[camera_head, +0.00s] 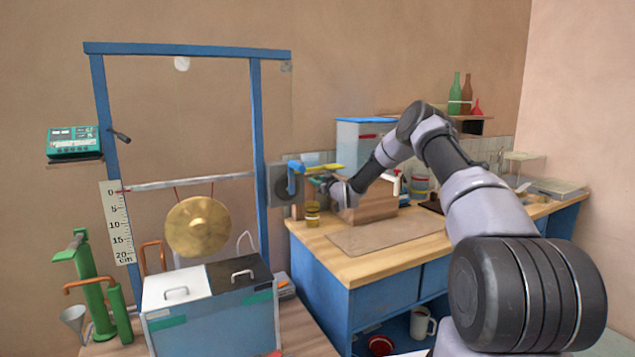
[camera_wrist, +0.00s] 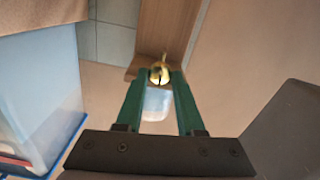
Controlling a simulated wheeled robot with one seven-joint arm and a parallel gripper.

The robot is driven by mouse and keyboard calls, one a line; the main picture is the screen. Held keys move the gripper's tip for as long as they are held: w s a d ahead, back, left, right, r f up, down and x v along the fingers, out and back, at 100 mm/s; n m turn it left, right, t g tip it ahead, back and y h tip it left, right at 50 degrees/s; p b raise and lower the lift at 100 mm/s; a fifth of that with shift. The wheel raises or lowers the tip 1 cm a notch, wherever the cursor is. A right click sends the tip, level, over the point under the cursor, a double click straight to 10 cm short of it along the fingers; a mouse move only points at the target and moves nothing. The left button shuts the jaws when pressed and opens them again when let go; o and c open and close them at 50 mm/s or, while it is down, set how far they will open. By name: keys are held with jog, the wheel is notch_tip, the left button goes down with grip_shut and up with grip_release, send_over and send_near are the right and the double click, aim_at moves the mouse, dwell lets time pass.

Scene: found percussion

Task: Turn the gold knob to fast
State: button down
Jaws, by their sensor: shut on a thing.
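The gold knob (camera_wrist: 159,74) sits between the two green fingertips of my gripper (camera_wrist: 159,78) in the wrist view. It is round and shiny, with a dark line across its face, in front of a wooden board (camera_wrist: 160,35). My gripper is shut on it. In the head view my gripper (camera_head: 318,182) reaches to the left end of the wooden bench, and I cannot make out the knob there. No slow or fast marking can be read in either view.
A blue lever (camera_head: 295,180) and an amber jar (camera_head: 312,212) are close to my gripper in the head view. The wooden bench (camera_head: 350,268) has a brown mat (camera_head: 385,232). A blue frame holds a gong (camera_head: 197,227) at left. A pale blue box (camera_wrist: 35,90) stands left in the wrist view.

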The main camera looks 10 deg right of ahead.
jog(key=n, duration=2.4)
jog(key=shift+a+f+n, duration=0.1)
jog(key=shift+f+n, duration=0.25)
jog(key=shift+n, duration=0.05)
jog(key=c, duration=0.6)
grip_release()
jog(key=shift+o, duration=0.2)
jog(key=v, duration=1.1)
jog(key=shift+o, duration=0.2)
jog(key=shift+r, duration=0.1)
